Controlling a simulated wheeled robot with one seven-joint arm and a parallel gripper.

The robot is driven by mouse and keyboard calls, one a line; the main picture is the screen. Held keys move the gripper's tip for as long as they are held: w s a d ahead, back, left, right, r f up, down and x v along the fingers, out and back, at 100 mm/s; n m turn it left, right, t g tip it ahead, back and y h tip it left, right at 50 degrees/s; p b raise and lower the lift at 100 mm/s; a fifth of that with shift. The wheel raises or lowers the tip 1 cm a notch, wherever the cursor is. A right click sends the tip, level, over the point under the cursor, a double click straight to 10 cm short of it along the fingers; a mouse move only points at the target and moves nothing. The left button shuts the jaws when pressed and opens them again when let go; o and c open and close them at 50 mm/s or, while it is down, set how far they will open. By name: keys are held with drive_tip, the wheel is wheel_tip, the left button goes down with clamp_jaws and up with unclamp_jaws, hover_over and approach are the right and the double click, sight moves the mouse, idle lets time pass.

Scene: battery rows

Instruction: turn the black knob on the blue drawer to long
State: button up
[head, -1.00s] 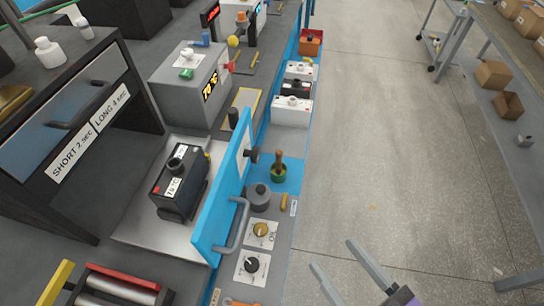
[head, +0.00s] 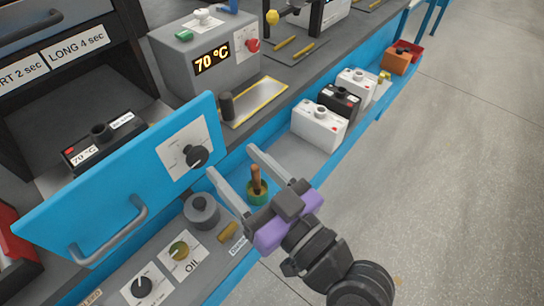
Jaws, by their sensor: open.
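The blue drawer (head: 110,205) has a tall blue front panel with a grey bar handle (head: 108,232). A black knob (head: 197,156) sits on a white plate (head: 172,153) at the panel's right end. The marks on the plate are too small to read, so I cannot tell the knob's setting. My gripper (head: 232,160) is open and empty. Its two fingers point up and left, with the left fingertip just right of the knob and apparently apart from it.
A second black knob (head: 142,287) and an olive knob (head: 179,250) are on white plates below. A grey round weight-like part (head: 201,210) and a green pot with a wooden handle (head: 257,190) stand near my fingers. White and black batteries (head: 320,124) stand further right. Open floor lies right.

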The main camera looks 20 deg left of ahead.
sight(201, 160)
drive_tip(key=shift+w+a+f+n+g+y+p, duration=0.15)
drive_tip(key=shift+a+f+n+g+p, duration=0.25)
drive_tip(key=shift+a, duration=0.8)
drive_tip(key=shift+w+a+f+n+g+y+p, duration=0.1)
drive_tip(key=shift+a+f+n+g, duration=0.15)
drive_tip(key=shift+a+n+g, duration=0.65)
drive_tip(key=shift+w+a+f+n+g+y+p, duration=0.1)
drive_tip(key=shift+w+a+f+n+g+p, duration=0.2)
drive_tip(key=shift+a, duration=1.2)
drive_tip(key=shift+s, duration=0.15)
clamp_jaws()
